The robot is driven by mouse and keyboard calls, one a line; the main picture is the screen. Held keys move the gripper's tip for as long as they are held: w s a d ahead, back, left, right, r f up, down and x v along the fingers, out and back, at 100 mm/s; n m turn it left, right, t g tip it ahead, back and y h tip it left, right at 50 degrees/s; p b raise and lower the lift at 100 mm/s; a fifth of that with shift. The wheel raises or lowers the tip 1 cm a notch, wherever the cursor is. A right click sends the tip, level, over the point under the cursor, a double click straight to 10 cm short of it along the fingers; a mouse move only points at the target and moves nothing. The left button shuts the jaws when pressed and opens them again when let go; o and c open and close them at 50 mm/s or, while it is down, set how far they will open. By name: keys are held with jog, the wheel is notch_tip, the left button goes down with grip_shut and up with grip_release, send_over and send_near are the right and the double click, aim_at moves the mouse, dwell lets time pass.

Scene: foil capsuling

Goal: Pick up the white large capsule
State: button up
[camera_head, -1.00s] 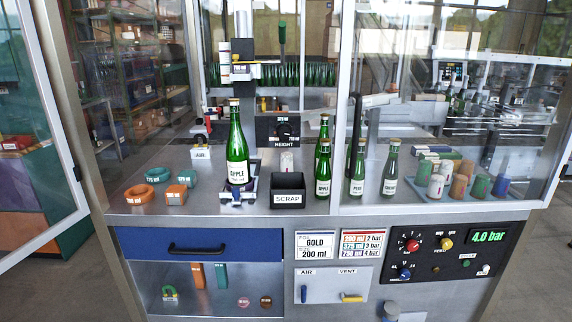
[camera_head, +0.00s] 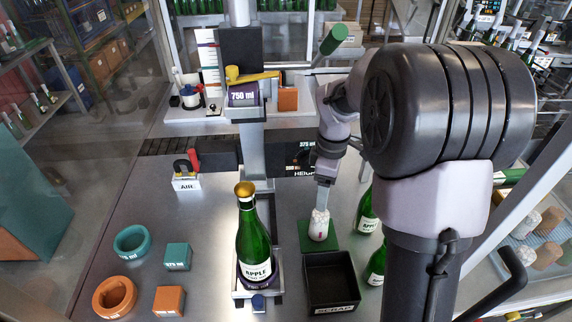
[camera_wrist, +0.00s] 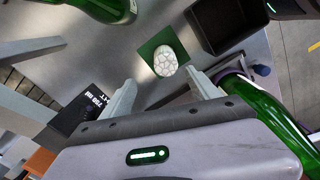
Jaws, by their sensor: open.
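The white large capsule (camera_head: 319,226) stands upright on a small green mat (camera_head: 306,243) behind the scrap bin. It shows a pale, cracked-looking pattern and a small red mark. In the wrist view the capsule (camera_wrist: 165,62) is seen from above on the green mat (camera_wrist: 149,47). My gripper (camera_head: 322,202) points down, close above the capsule in the head view. In the wrist view my gripper (camera_wrist: 162,88) has its two fingers apart, with the capsule beyond the gap between them and nothing held. I cannot tell the exact height of the tips over it.
The black scrap bin (camera_head: 331,282) is close in front of the mat. A green apple bottle (camera_head: 253,240) stands in a holder to the left, and other bottles (camera_head: 368,212) stand to the right. Teal and orange rings and blocks lie at left.

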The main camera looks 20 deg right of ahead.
jog(key=f+b, duration=0.1)
jog(key=f, duration=0.3)
jog(key=f+b, duration=0.2)
jog(key=f, duration=0.1)
jog(key=s+a+f+b, duration=0.1)
jog(key=f, duration=0.3)
jog(key=shift+f, duration=0.3)
jog(key=shift+d+f, duration=0.1)
jog(key=shift+f, duration=0.15)
jog(key=shift+r, duration=0.15)
jog(key=shift+c, duration=0.6)
jog(key=c, duration=0.8)
